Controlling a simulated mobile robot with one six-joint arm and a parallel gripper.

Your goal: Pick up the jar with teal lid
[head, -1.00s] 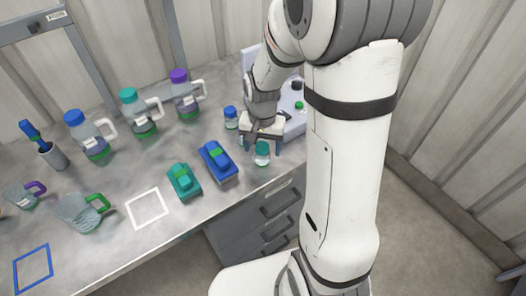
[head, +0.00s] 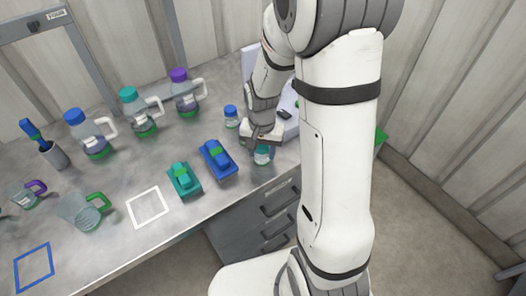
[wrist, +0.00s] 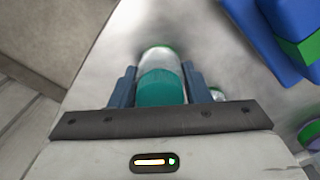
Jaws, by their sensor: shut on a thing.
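The jar with teal lid (head: 262,157) is near the front edge of the grey bench, right of the blue block-shaped item. My gripper (head: 262,146) is over it from above and partly covers its lid. In the wrist view my gripper (wrist: 160,88) has one dark blue finger on each side of the jar (wrist: 160,57), shut on it. The teal lid faces the camera, with clear glass and a green rim beyond. I cannot tell whether the jar's base touches the bench.
A blue-lidded jar (head: 231,116) stands just behind and left. A blue item (head: 218,160) and a teal item (head: 184,179) lie to the left. Several handled bottles, including a purple-lidded one (head: 183,93), stand farther back. A pale tray (head: 289,127) is behind my gripper. The bench's front edge is close.

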